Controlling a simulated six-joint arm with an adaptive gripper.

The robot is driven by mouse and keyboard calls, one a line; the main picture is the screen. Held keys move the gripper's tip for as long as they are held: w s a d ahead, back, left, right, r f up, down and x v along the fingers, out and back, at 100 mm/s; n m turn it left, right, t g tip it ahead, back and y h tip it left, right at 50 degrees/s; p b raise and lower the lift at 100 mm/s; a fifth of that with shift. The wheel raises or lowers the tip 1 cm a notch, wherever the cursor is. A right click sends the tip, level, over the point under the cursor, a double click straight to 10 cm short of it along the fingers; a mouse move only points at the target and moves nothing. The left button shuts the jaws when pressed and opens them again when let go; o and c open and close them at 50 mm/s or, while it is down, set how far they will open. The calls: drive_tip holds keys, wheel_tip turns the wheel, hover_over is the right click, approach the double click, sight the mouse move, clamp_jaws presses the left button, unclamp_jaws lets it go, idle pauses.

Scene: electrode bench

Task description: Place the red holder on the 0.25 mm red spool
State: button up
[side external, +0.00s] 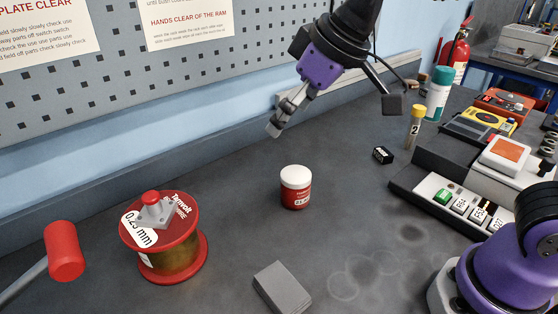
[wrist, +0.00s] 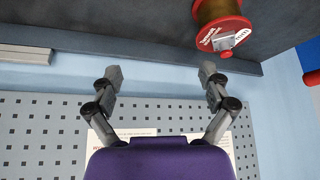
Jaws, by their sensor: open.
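The red spool (side external: 170,262) with gold wire and a 0.25 mm label stands upright at the left of the bench in the side view. The red holder (side external: 153,212), a grey block with a red knob, sits on the spool's top flange. In the wrist view, the spool (wrist: 219,14) is at the top right edge and the grey block of the holder (wrist: 231,40) shows against its flange. My gripper (side external: 333,116) is open and empty, up and to the right of the spool, with its fingers spread wide in the wrist view (wrist: 160,72).
A red and white jar (side external: 296,190) stands mid-bench. A grey block (side external: 282,288) lies near the front, and a red cylinder on a grey bar (side external: 66,251) is left of the spool. Bottles, a meter and a label tray (side external: 465,205) crowd the right. The pegboard wall is behind.

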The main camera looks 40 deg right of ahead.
drive_tip(key=s+d+f+m+h, duration=0.2)
drive_tip(key=s+d+f+m, duration=0.2)
drive_tip(key=s+d, duration=0.7)
drive_tip(key=shift+f, duration=0.7)
